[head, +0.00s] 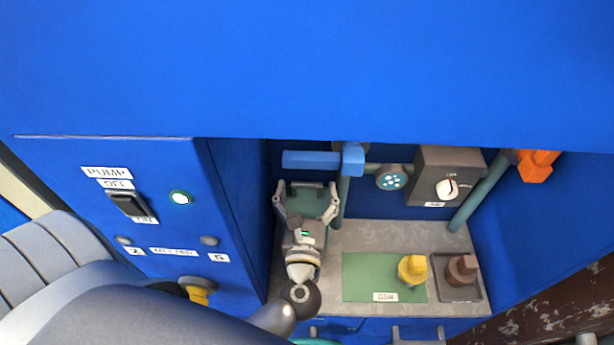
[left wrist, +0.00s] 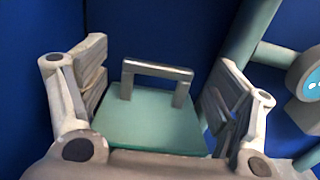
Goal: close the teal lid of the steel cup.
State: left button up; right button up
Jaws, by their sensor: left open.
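The teal lid (left wrist: 150,120) is a flat square panel with a grey bar handle (left wrist: 157,70) on its far side in the left wrist view. In the head view a teal patch of it (head: 307,203) shows between my left gripper's fingers. My left gripper (head: 306,186) is open, with one finger on each side of the lid; I cannot tell whether they touch it. It also shows in the left wrist view (left wrist: 158,85). The steel cup cannot be made out; my gripper covers that area. My right gripper is not in view.
A teal pipe (head: 343,200) with a blue handle (head: 310,159) stands close right of my gripper. A grey dial box (head: 430,165) is on the back wall. A yellow object (head: 412,270) stands on a green mat (head: 360,272); a brown object (head: 462,268) stands in a tray (head: 462,294).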

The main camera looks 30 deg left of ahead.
pick_arm(q)
jog(key=shift+p+x, duration=0.3)
jog(key=shift+x, duration=1.15)
